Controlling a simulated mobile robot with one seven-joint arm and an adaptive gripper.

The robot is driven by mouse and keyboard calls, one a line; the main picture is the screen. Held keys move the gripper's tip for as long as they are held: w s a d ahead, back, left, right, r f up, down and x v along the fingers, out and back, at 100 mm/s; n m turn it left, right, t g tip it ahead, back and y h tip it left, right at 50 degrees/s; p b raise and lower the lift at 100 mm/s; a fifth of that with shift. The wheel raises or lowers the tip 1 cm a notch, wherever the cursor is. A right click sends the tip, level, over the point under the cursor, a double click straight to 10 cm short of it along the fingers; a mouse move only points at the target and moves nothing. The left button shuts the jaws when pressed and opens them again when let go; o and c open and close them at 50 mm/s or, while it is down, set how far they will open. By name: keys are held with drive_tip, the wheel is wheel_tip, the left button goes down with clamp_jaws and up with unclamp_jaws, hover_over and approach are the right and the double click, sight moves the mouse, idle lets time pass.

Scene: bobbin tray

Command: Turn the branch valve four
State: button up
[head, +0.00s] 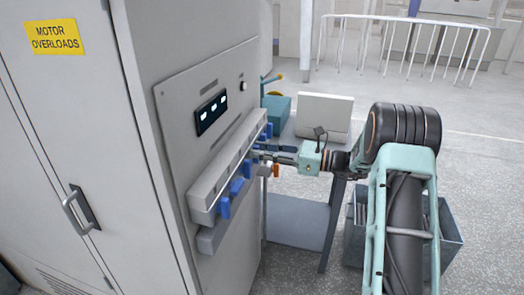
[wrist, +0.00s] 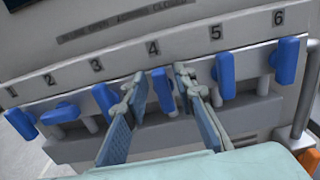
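The blue handle of branch valve four (wrist: 163,89) hangs below the printed 4 on the grey manifold (wrist: 185,48). It points roughly downward in the wrist view. My gripper (wrist: 160,84) is open, with one finger to the left and one to the right of this handle. Gaps show between the handle and both fingers, so I see no grip on it. In the head view my gripper (head: 277,153) reaches the manifold (head: 225,168) from the right and hides part of the row of handles.
Handles three (wrist: 104,98) and five (wrist: 226,74) flank the fingers closely. Handle two (wrist: 62,112) looks turned more sideways. An orange part (wrist: 304,143) stands at the lower right. A grey bin (head: 450,240) and a table with a teal box (head: 277,108) are nearby.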

clamp_jaws()
